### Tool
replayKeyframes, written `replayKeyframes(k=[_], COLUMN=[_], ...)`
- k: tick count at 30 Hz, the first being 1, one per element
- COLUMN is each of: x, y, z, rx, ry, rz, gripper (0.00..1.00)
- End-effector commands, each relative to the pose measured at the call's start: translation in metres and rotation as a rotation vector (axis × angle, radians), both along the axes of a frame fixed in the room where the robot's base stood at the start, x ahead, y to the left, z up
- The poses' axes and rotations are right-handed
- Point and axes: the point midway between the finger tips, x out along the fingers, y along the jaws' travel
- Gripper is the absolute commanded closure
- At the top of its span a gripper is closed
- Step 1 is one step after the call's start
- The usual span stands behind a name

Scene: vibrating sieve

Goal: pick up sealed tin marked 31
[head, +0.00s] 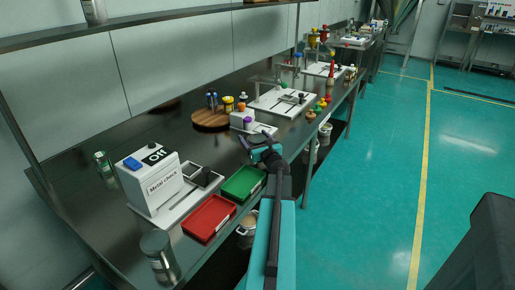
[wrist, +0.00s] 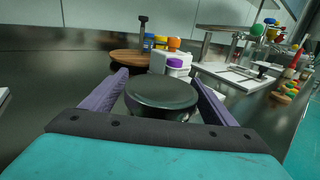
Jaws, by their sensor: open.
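A round tin or jar with a dark lid (wrist: 161,92) sits between the two purple fingers of my gripper (wrist: 160,80) in the wrist view. The fingers are spread, one on each side. I cannot tell whether either touches it. Its lower part is mostly hidden, and no number 31 can be read. In the head view my gripper (head: 258,143) is over the front part of the dark bench (head: 130,195), beyond the green tray. A larger grey-lidded tin (head: 160,257) stands at the near end, and a small green-labelled tin (head: 104,165) near the back; neither marking is legible.
A red tray (head: 209,218) and a green tray (head: 244,183) lie along the front edge. A round wooden board (head: 211,118) with small bottles and a white box (head: 243,118) stand beyond my gripper.

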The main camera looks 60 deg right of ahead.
Motion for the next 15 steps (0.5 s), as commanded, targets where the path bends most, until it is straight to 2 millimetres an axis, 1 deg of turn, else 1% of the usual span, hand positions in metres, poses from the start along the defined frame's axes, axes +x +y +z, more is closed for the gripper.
replayKeyframes(k=[2, 5, 6, 11, 12, 15], x=[0.0, 0.0, 0.0, -0.0001, -0.0001, -0.0001], y=[0.0, 0.0, 0.0, 0.0001, 0.0001, 0.0001], z=[0.0, 0.0, 0.0, 0.0, 0.0005, 0.0004], rx=[0.0, 0.0, 0.0, 0.0, -0.001, -0.001], ry=[0.0, 0.0, 0.0, 0.0, -0.001, -0.001], rz=[0.0, 0.0, 0.0, 0.0, 0.0, 0.0], gripper=[0.2, 0.35, 0.42, 0.69, 0.7, 0.7])
